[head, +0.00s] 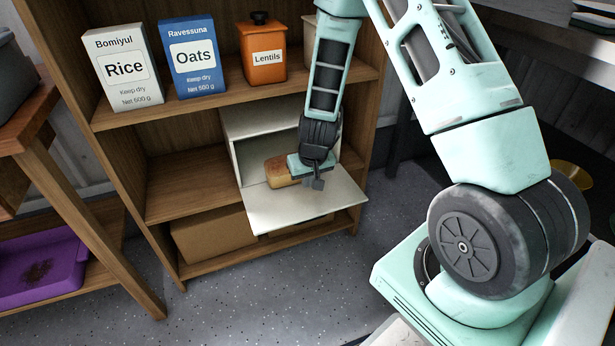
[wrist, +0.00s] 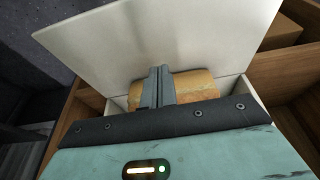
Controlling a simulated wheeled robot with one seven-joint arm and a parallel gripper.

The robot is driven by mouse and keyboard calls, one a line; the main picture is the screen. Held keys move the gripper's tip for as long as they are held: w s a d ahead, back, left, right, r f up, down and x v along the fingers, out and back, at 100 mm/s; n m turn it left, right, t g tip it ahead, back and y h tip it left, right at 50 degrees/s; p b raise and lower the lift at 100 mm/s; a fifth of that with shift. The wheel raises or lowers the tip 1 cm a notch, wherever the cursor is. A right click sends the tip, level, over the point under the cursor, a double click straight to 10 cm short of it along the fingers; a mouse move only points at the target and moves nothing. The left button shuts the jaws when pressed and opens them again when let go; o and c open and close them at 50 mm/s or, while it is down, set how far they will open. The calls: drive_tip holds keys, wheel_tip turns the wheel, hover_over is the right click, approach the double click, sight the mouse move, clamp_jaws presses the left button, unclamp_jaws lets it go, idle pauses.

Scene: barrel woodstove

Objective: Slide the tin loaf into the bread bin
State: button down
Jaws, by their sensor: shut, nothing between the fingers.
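The tin loaf (head: 278,172) is golden brown and lies at the mouth of the white bread bin (head: 290,212), whose front flap is folded down flat. My gripper (head: 317,184) is over the flap at the loaf's right end. In the wrist view the gripper's fingers (wrist: 157,87) are together and empty, in front of the loaf (wrist: 193,84). The fingers hide part of the loaf, and I cannot tell whether they touch it. The bin's flap (wrist: 160,38) fills the top of the wrist view. My wrist hides part of the bin's opening.
The bin stands on the middle shelf of a wooden unit (head: 190,183). A cardboard box (head: 213,234) is below. The shelf left of the bin is clear.

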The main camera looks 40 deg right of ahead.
sight(299, 186)
drive_tip(key=b+x, duration=0.1)
drive_tip(key=x, duration=0.4)
drive_tip(key=shift+w+f+b, duration=0.1)
drive_tip(key=shift+f+b, duration=0.2)
drive_tip(key=shift+f, duration=0.05)
drive_tip(key=shift+w+d+r, duration=0.15)
drive_tip(key=shift+w, duration=0.45)
drive_tip(key=shift+w+d+r, duration=0.15)
drive_tip(key=shift+w+d, duration=0.05)
drive_tip(key=shift+w, duration=0.4)
drive_tip(key=shift+w+d, duration=0.2)
drive_tip(key=shift+w, duration=0.4)
drive_tip(key=shift+w+r, duration=0.1)
drive_tip(key=w+p, duration=0.1)
drive_tip(key=w, duration=0.1)
drive_tip(key=w+d+p, duration=0.1)
drive_tip(key=w, duration=0.1)
drive_tip(key=w+p, duration=0.1)
drive_tip(key=w, duration=0.1)
drive_tip(key=shift+d+r, duration=0.1)
drive_tip(key=shift+d, duration=0.3)
drive_tip(key=shift+w+d+p, duration=0.2)
drive_tip(key=shift+w+p, duration=0.1)
drive_tip(key=shift+w, duration=0.3)
